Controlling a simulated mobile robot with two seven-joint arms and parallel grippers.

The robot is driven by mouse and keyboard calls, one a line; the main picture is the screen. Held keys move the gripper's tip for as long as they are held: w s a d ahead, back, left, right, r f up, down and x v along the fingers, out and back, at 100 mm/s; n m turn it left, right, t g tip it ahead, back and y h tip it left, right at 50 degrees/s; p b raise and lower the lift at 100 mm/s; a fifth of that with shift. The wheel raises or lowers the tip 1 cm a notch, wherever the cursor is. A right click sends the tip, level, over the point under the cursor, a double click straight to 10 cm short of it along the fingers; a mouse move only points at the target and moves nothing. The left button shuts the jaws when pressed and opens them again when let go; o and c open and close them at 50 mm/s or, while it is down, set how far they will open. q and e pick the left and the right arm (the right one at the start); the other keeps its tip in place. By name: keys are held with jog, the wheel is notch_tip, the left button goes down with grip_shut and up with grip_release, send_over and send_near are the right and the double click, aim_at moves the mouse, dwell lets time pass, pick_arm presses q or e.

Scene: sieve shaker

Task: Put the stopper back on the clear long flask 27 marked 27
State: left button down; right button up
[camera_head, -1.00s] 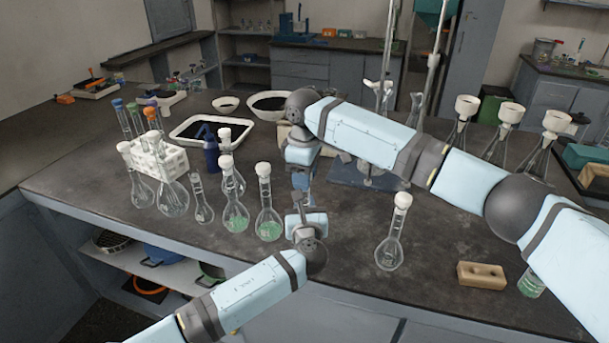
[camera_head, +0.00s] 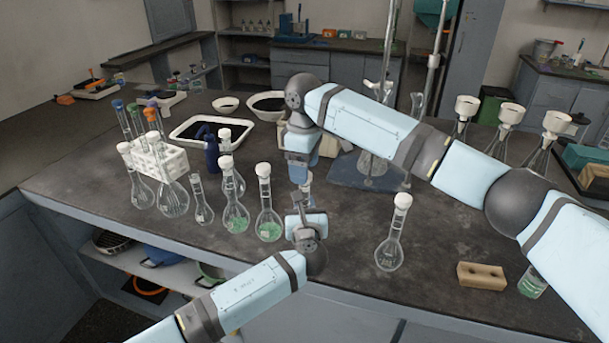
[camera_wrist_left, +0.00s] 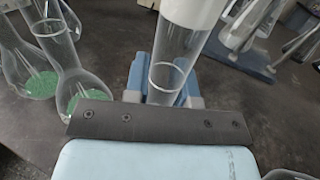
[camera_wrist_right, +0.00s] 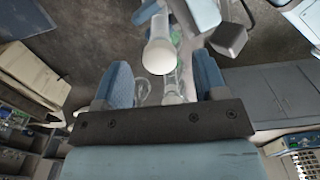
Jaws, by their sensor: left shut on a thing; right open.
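My left gripper (camera_head: 306,205) is shut on the neck of a clear flask (camera_wrist_left: 175,62) above the bench. Its neck shows partly in the head view (camera_head: 308,184), and its body is hidden. A white stopper (camera_wrist_right: 158,56) shows at the top of this neck in the right wrist view; how deep it sits cannot be told. My right gripper (camera_head: 299,176) points down just above it, with open jaws on either side in the right wrist view (camera_wrist_right: 162,72). No number 27 is legible.
A stoppered clear flask (camera_head: 391,246) stands alone to the right, near a tan block (camera_head: 482,275). Several flasks, some with green contents (camera_head: 269,228), stand close on the left beside a white rack (camera_head: 160,160). A stand base (camera_head: 350,172) is behind.

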notch_tip(320, 180, up, 9)
dwell(0.4)
pick_arm(q)
jog(key=c, duration=0.9)
grip_release()
jog(key=s, duration=0.9)
jog(key=s+d+p, duration=0.1)
jog(key=s, duration=0.3)
jog(key=shift+s, duration=0.4)
pick_arm(e)
jog(key=shift+r, duration=0.5)
pick_arm(q)
jog(key=shift+s, duration=0.1)
